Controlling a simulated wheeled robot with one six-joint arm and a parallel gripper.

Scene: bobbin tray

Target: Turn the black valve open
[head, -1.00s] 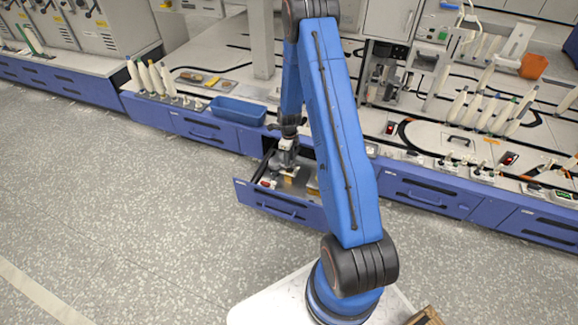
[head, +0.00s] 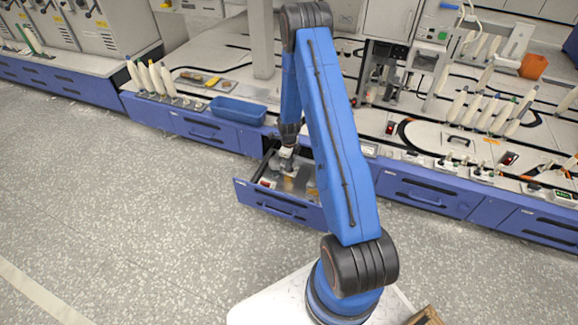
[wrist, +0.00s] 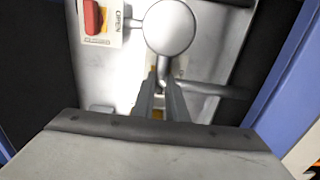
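My gripper (head: 286,168) reaches down into an open blue drawer (head: 283,208) in the head view. In the wrist view my gripper's fingers (wrist: 161,82) are close together, with a narrow gap and a small pale piece at the gap. I cannot tell whether they grip it. A round grey metal disc (wrist: 168,27) lies just beyond the fingertips. A grey bar (wrist: 205,90) runs right from beside the fingers. A red part (wrist: 92,17) sits on a white plate marked OPEN (wrist: 117,28) at the upper left. I cannot make out a clearly black valve.
The drawer's blue side (wrist: 283,75) stands to the right in the wrist view. A blue bin (head: 238,110) and several pale bobbins (head: 150,78) stand on the bench above the drawer. The floor (head: 120,220) to the left is clear.

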